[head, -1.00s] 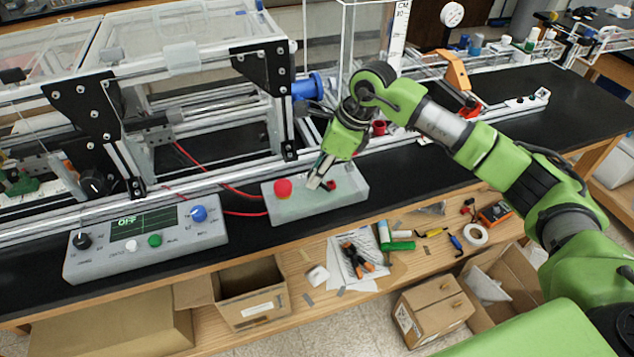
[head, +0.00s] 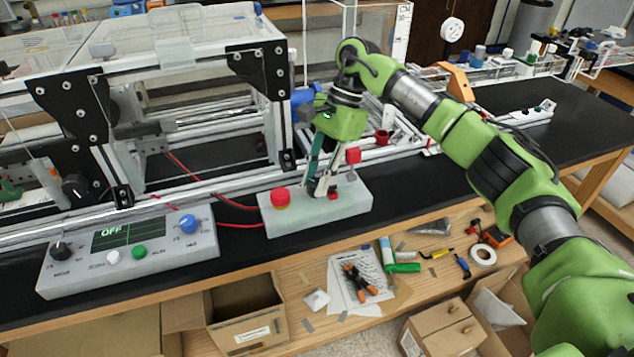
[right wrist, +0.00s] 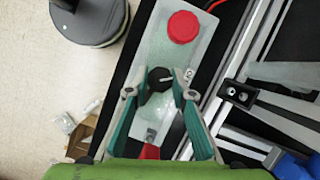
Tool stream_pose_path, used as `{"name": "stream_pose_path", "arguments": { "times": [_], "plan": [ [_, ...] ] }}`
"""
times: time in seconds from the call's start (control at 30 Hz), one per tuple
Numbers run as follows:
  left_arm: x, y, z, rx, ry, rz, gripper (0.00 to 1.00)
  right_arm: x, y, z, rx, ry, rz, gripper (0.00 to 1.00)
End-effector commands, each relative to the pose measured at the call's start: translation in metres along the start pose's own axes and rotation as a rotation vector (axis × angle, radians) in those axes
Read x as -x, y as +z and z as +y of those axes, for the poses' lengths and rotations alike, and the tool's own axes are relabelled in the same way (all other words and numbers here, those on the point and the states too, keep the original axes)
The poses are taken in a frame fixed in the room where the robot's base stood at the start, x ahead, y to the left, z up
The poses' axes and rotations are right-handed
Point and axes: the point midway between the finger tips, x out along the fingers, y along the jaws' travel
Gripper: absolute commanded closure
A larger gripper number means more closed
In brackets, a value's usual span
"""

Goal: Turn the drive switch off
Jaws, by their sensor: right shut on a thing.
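A pale grey switch box (head: 352,203) stands on the black bench top, with a red mushroom button (head: 280,197) at its left end. In the right wrist view, a black knob (right wrist: 160,80) with a white pointer line sits on this box. My right gripper (head: 322,190) points down at the box. Its fingers (right wrist: 163,85) are shut on the black knob, one on each side. A red-topped lever (head: 353,156) rises close beside the fingers. The console display (head: 130,236) reads OFF. My left gripper is out of view.
The console has a black knob (head: 62,252), a blue knob (head: 188,224) and white and green buttons. The aluminium extrusion frame (head: 195,170) stands behind. Red cables (head: 235,205) run to the box. Cartons and tools lie on the shelf below.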

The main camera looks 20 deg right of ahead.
Motion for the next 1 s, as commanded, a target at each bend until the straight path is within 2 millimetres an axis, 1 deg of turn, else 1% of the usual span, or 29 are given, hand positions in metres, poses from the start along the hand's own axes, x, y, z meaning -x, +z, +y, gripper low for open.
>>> {"name": "stream_pose_path", "arguments": {
  "times": [0.2,0.4,0.93,0.97,1.0],
  "plan": [
    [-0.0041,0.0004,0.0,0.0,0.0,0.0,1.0,0.0008,0.0003,-0.0021,0.113,0.043,0.001,0.99],
    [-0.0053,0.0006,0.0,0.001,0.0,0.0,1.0,0.0008,0.0001,-0.0018,0.168,0.067,0.002,0.99],
    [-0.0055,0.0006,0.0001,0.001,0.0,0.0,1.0,0.0008,0.0002,-0.0018,0.191,0.076,0.002,0.99],
    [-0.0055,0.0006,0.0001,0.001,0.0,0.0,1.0,0.0008,0.0002,-0.0017,0.191,0.076,0.002,0.75],
    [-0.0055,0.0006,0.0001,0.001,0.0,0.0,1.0,0.0008,0.0002,-0.0017,0.191,0.076,0.002,0.65]
  ]
}}
